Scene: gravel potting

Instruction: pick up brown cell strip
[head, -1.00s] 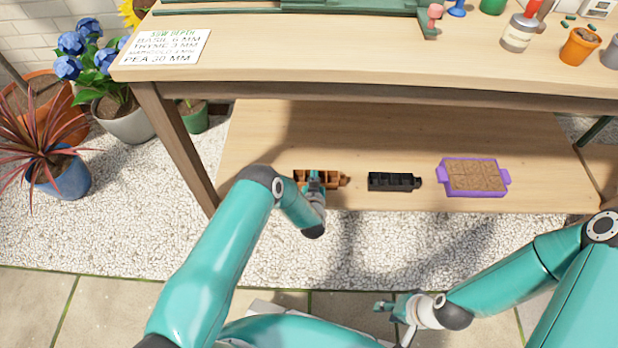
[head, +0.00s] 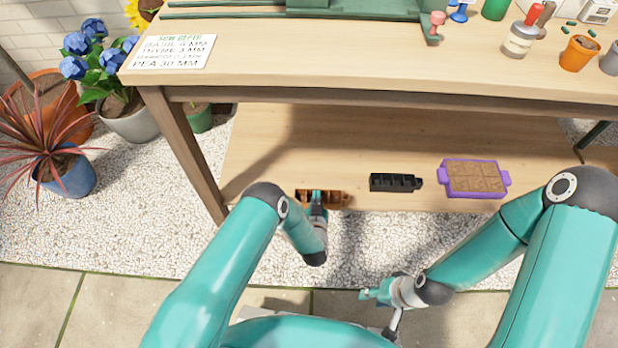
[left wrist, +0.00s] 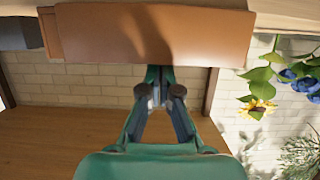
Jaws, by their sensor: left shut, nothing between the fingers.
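The brown cell strip (head: 333,198) is close to the front edge of the low shelf, partly hidden by my left gripper (head: 317,197). In the left wrist view, its brown side (left wrist: 150,35) fills the top of the picture. The fingertips of my left gripper (left wrist: 161,75) are together at the strip's edge, with nothing between them. I cannot tell if they touch it. My right gripper (head: 368,294) hangs in front of the shelf, away from the strip, too small to read.
A black cell strip (head: 395,183) and a purple tray (head: 474,193) stand to the right on the low shelf (head: 270,150). The workbench top (head: 330,65) overhangs the shelf, with a table leg (head: 185,150) at the left. Potted plants stand left of it.

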